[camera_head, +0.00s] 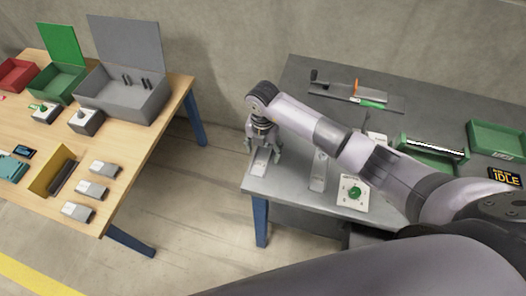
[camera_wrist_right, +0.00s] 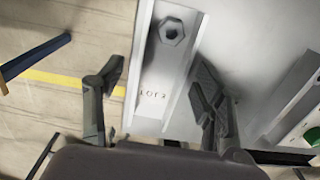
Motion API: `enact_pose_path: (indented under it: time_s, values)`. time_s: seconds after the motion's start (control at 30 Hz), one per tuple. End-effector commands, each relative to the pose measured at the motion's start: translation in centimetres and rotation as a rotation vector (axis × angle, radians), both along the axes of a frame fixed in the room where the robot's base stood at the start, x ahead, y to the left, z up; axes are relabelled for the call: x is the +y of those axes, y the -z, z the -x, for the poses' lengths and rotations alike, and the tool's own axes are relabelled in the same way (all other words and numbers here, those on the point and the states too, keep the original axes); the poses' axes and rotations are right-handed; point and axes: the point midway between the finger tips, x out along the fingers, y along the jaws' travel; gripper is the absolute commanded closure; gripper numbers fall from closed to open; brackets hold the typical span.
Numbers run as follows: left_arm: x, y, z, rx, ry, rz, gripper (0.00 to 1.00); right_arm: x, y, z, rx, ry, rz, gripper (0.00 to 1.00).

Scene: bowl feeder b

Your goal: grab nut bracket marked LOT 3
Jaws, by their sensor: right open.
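A light grey bracket (camera_wrist_right: 160,98), long and channel-shaped, lies at the left end of the grey bench. It carries a hex nut (camera_wrist_right: 172,31) and small lettering that starts with LOT; the character after it is too blurred to be sure of. The bracket also shows in the head view (camera_head: 260,162), partly hidden by my right gripper (camera_head: 263,150). In the wrist view my right gripper (camera_wrist_right: 157,82) is open, one finger on each side of the bracket, not closed on it. A second similar bracket (camera_head: 318,171) lies to the right. My left gripper is not in view.
A white plate with a green round part (camera_head: 354,192) lies right of the second bracket. A green tray (camera_head: 430,152), a green bin (camera_head: 497,139) and an IDLE display (camera_head: 505,176) are farther right. The grey bench edge is close to the bracket. A wooden table (camera_head: 145,140) stands left.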

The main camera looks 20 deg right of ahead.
Motion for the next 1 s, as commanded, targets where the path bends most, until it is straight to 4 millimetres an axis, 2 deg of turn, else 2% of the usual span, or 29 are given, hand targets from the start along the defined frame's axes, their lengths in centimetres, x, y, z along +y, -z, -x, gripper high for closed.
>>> enact_pose_path:
  time_s: [0.13,0.9,1.0]
  values:
    - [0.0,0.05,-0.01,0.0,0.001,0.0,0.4,-0.01,0.0,-0.01,0.0,0.0,0.0,0.37]
    - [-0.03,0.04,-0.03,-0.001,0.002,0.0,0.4,-0.03,-0.06,-0.03,0.0,0.0,0.0,0.88]
    - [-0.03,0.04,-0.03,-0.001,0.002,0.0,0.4,-0.03,-0.09,-0.06,-0.001,0.0,0.0,0.91]
